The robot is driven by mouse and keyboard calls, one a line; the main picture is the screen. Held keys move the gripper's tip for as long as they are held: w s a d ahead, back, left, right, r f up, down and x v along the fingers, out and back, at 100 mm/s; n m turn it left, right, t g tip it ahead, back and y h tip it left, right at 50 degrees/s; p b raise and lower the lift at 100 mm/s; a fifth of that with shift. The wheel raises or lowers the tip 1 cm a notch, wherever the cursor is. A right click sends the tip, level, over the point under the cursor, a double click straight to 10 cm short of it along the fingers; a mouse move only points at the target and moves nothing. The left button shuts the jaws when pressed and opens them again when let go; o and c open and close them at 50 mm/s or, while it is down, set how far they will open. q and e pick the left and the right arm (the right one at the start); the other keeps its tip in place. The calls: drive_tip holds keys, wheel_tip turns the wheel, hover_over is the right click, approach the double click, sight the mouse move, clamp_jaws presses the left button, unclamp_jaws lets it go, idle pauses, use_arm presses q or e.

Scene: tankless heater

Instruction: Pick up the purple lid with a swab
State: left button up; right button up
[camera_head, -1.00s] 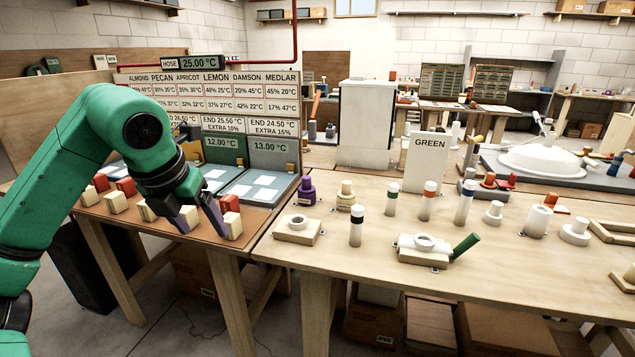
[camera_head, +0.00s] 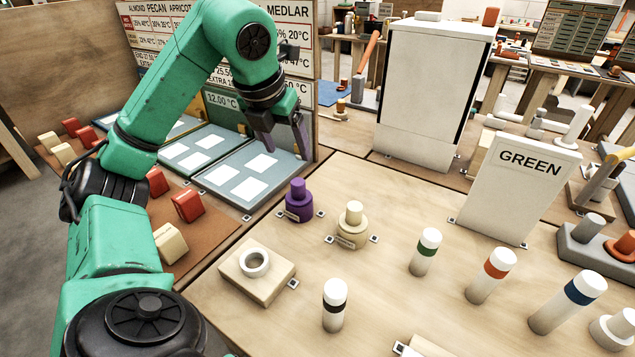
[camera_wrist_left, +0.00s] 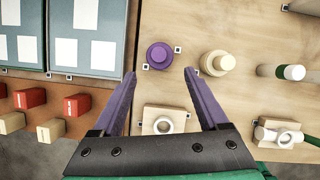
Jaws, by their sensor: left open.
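The purple lid (camera_head: 298,203), a stepped round piece with a knob on top and a small label, stands upright on the wooden table. It also shows in the left wrist view (camera_wrist_left: 159,56), just beyond and between the fingertips. My left gripper (camera_head: 287,146) points down with its purple fingers apart and empty, above and behind the lid in the head view. In the wrist view its fingers (camera_wrist_left: 160,76) spread to either side below the lid. I cannot make out a swab on the lid. My right gripper is in neither view.
A similar cream piece (camera_head: 350,224) stands close to the right of the lid. A block with a white ring (camera_head: 257,268) lies in front. Banded cylinders, such as the black-banded one (camera_head: 334,304), stand further right. Blue-grey panels (camera_head: 225,158) and a white box (camera_head: 425,90) lie behind.

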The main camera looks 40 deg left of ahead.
use_arm(q)
drive_tip(key=b, duration=0.3)
hover_over(297, 182)
drive_tip(key=s, duration=0.3)
drive_tip(key=f, duration=0.4)
drive_tip(key=d+f, duration=0.1)
drive_tip(key=f, duration=0.1)
drive_tip(key=shift+f, duration=0.2)
drive_tip(key=x, duration=0.2)
drive_tip(key=b+x, duration=0.1)
drive_tip(key=x, duration=0.3)
drive_tip(key=shift+w+a+f, duration=0.1)
drive_tip(key=shift+w, duration=0.3)
drive_tip(key=shift+w+f, duration=0.2)
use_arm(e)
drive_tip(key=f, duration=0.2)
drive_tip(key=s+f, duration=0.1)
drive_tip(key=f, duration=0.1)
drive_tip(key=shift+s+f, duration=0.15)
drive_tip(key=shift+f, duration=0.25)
use_arm(q)
drive_tip(key=shift+r, duration=0.1)
clamp_jaws()
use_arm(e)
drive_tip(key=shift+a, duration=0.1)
